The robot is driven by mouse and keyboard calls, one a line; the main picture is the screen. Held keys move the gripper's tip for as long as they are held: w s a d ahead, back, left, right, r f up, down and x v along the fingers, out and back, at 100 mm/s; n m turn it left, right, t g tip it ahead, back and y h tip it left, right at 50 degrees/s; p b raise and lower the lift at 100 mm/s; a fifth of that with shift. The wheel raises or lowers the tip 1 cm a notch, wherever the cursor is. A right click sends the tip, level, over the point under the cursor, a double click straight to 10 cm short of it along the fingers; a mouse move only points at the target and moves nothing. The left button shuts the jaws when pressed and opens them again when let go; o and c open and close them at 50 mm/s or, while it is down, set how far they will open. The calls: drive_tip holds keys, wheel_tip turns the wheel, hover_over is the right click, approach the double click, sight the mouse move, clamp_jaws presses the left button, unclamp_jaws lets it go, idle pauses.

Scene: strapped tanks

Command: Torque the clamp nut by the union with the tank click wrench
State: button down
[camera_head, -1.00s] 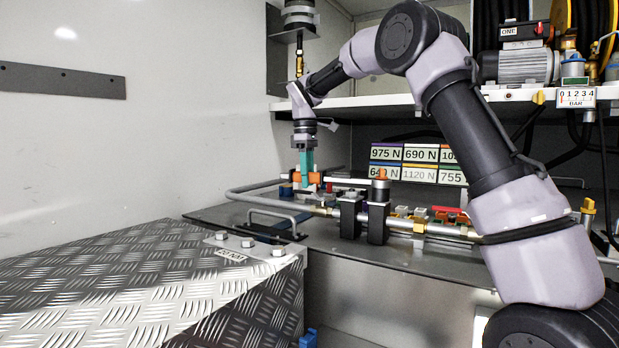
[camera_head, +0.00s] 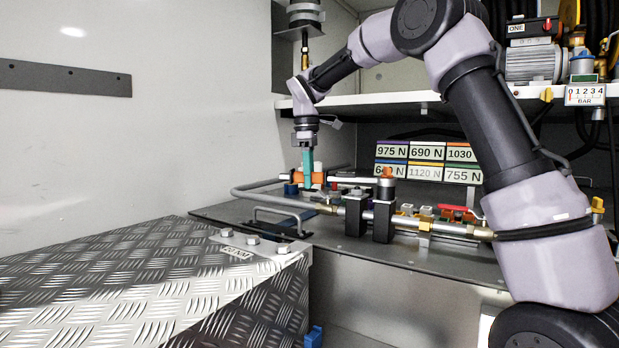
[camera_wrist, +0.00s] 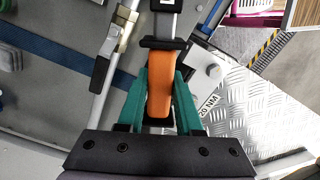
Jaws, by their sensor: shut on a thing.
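The click wrench has an orange handle (camera_head: 317,178) and a silver shaft (camera_head: 350,180), lying about level above the deck. My gripper (camera_head: 308,172) points down with its teal fingers closed on that handle. The wrist view shows the fingers (camera_wrist: 160,100) on both sides of the orange handle (camera_wrist: 160,80), with a black collar beyond it. The shaft runs right toward the right black clamp (camera_head: 383,220), which has an orange-topped piece above it. A left black clamp (camera_head: 356,217) stands beside it on the pipe. The nut under the wrench head cannot be made out.
Brass fittings (camera_head: 425,222) and a red lever (camera_head: 456,212) lie right of the clamps. A bent grey rail (camera_head: 270,199) and a handle (camera_head: 275,211) are in front of the gripper. The ribbed metal box (camera_head: 140,285) fills the lower left. A shelf (camera_head: 420,105) hangs above.

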drive_tip(key=shift+s+a+n, duration=0.15)
drive_tip(key=shift+s+n, duration=0.75)
drive_tip(key=shift+s, duration=0.7)
drive_tip(key=shift+s+n, duration=1)
drive_tip(key=shift+s, duration=0.7)
drive_tip(key=shift+s+d+n, duration=0.25)
drive_tip(key=shift+s+n, duration=0.25)
drive_tip(key=shift+s, duration=0.35)
drive_tip(key=shift+s+d+n, duration=0.25)
drive_tip(key=shift+s+n, duration=0.25)
drive_tip(key=shift+s, duration=0.35)
drive_tip(key=shift+s+d+n, duration=0.35)
drive_tip(key=shift+s+n, duration=0.15)
drive_tip(key=shift+s, duration=0.3)
drive_tip(key=shift+s+d+n, duration=0.3)
drive_tip(key=shift+s+n, duration=0.2)
drive_tip(key=shift+s, duration=0.25)
